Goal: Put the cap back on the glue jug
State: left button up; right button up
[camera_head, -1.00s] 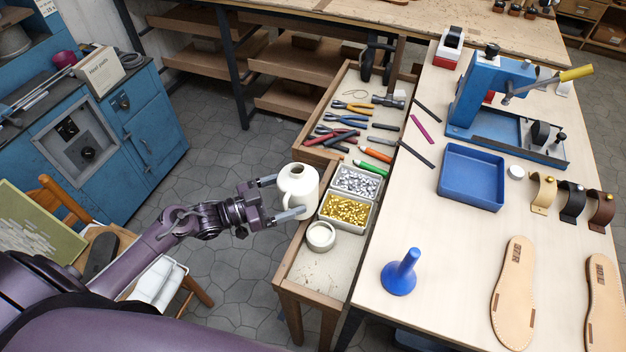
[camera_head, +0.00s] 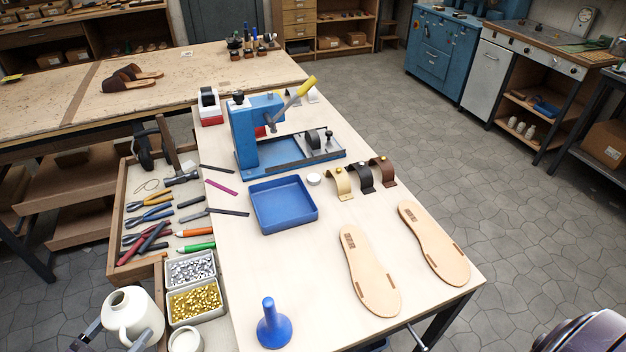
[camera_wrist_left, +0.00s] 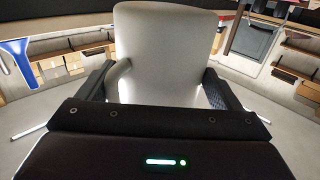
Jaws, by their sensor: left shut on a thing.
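My left gripper (camera_head: 115,337) is shut on the jug, one finger on each side; the jug's body also fills the middle of the left wrist view (camera_wrist_left: 165,50), between the fingers (camera_wrist_left: 158,88). A small white disc, which looks like the cap (camera_head: 314,179), lies flat on the table to the right of the blue tray. My right gripper is not in view.
The worktable (camera_head: 300,265) holds a blue tray (camera_head: 284,225), a blue press (camera_head: 258,135), three straps, two tan soles (camera_head: 370,275) and a blue cone-shaped stand (camera_head: 273,325). The table is bare between tray and stand.

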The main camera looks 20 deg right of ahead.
aim_at(141, 333)
pick_arm(q)
jog(key=shift+n+t+y, duration=0.7)
jog(key=d, duration=0.1)
jog(key=s+d, duration=0.1)
jog(key=d, duration=0.2)
jog(key=shift+s+d+r+b, duration=0.2)
jog(key=shift+s+b, duration=0.05)
jog(key=shift+b, duration=0.1)
jog(key=s+r+n+t+y+b, duration=0.1)
jog(key=s+r+n+t+y, duration=0.3)
jog(key=s+r+n+y, duration=0.4)
notch_tip(141, 333, up, 2)
jog(key=a+y, duration=0.1)
jog(key=y, duration=0.2)
jog(key=shift+r+y+b, duration=0.25)
jog(key=shift+y+b, duration=0.1)
jog(key=shift+y, duration=0.05)
jog(key=shift+s, duration=0.1)
